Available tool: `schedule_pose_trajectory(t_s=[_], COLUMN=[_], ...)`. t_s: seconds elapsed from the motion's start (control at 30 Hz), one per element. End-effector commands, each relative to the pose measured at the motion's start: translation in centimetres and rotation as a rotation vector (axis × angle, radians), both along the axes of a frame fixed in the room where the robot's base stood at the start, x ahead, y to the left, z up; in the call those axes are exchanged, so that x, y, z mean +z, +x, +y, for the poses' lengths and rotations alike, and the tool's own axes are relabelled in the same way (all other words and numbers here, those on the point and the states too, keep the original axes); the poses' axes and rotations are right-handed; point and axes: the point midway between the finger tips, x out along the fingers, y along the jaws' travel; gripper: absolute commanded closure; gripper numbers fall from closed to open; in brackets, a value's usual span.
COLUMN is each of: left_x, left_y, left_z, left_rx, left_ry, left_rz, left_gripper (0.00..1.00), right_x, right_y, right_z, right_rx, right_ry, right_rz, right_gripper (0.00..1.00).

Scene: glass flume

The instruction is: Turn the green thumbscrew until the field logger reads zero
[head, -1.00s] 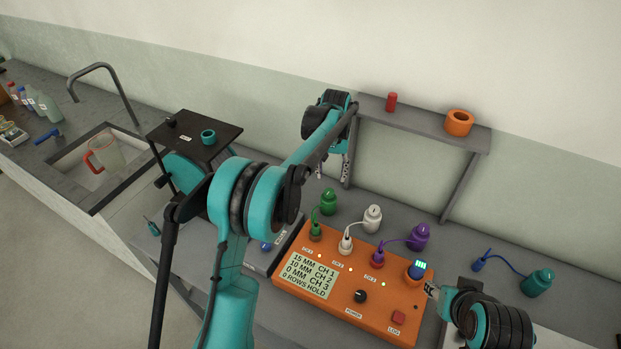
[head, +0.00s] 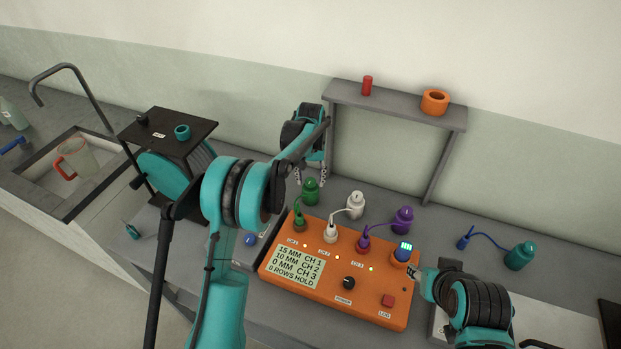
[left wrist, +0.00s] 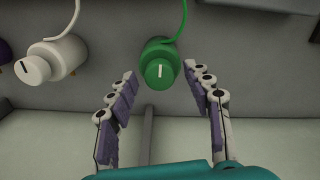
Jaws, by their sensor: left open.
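The green gauge pot (head: 310,191) stands behind the logger, its green cap with a white mark facing me in the left wrist view (left wrist: 160,70). A green cable runs from it to the logger. My left gripper (head: 310,175) is open, and its fingertips are at either side of the green cap, which sits at the mouth of the jaws; I cannot tell if they touch it. The orange field logger (head: 325,291) reads 15 MM CH 1, 10 MM CH 2, 0 MM CH 3, 0 ROWS HOLD. My right gripper (head: 414,272) is beside the logger's right end; its jaws are unclear.
A white pot (head: 355,204) and a purple pot (head: 402,219) stand right of the green one, cabled to the logger. A teal pot (head: 519,256) is further right. A grey shelf (head: 395,101) stands behind. A black-topped reel stand (head: 165,130) and sink are left.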

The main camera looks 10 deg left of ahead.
Motion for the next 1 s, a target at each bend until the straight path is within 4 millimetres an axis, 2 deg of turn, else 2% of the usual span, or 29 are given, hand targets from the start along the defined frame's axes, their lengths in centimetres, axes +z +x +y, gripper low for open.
schedule_pose_trajectory(t_s=[0.03, 0.2, 0.57, 1.0], left_x=[0.02, 0.03, 0.05, 0.08], left_y=[0.0, -0.01, -0.01, -0.01], left_z=[0.0, 0.0, 0.0, -0.02], left_rx=[0.0, 0.0, -0.038, -0.344], left_ry=[0.0, 0.0, 0.0, 0.0], left_rz=[0.0, 0.0, 0.0, 0.0], left_gripper=[0.57, 0.99, 0.99, 0.99], right_x=[0.01, 0.01, 0.06, 0.46], right_y=[0.0, 0.01, 0.0, 0.0], right_z=[0.0, 0.0, 0.0, 0.0], right_rx=[0.0, 0.0, 0.0, 0.0], right_ry=[0.0, 0.0, 0.0, 0.0], right_rz=[0.0, 0.0, 0.0, 0.0], right_gripper=[0.6, 0.6, 0.6, 0.6])
